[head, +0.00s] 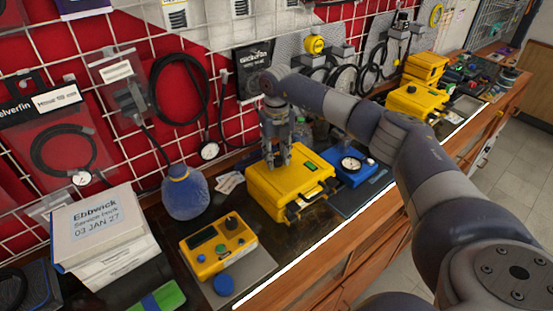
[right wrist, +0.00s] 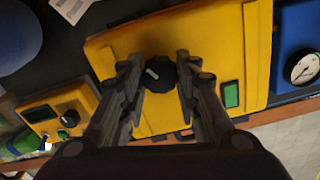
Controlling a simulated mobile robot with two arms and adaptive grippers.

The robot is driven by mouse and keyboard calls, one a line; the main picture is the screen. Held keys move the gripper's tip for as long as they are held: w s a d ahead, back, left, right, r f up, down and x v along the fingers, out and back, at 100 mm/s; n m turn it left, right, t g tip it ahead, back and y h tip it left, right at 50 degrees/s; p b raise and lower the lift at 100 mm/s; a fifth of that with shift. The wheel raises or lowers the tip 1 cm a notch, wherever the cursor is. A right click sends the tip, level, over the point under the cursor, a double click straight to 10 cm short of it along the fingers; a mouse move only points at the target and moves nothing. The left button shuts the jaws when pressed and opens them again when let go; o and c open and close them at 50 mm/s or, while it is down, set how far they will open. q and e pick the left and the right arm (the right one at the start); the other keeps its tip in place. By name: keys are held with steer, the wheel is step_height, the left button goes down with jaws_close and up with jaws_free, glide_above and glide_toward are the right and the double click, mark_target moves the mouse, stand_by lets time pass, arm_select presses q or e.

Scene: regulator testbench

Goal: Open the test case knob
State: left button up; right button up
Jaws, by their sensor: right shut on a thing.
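The yellow test case (head: 298,190) lies flat on the bench in the middle of the head view, with a small green screen on its top. It fills much of the right wrist view (right wrist: 228,48). Its black round knob (right wrist: 160,76) has a pale pointer mark, slanted in the picture. My right gripper (head: 276,160) points down onto the case top. In the right wrist view its two fingers (right wrist: 158,72) stand on either side of the knob, shut on it. In the head view the gripper hides the knob. My left gripper is not in view.
A blue rounded container (head: 185,192) and white binders (head: 100,232) stand further left. Cables and gauges hang on the red grid wall behind.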

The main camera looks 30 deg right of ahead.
mark_target(276, 158)
steer(key=n+b, duration=0.1)
steer(key=n, duration=0.4)
steer(key=shift+n+b, duration=0.3)
steer(key=shift+b, duration=0.05)
steer(key=n+b, duration=0.1)
steer(key=n, duration=0.4)
steer(key=shift+n, duration=0.4)
steer(key=o, duration=1.1)
steer(key=shift+r, duration=0.1)
step_height(276, 158, up, 12)
steer(key=shift+f, duration=0.1)
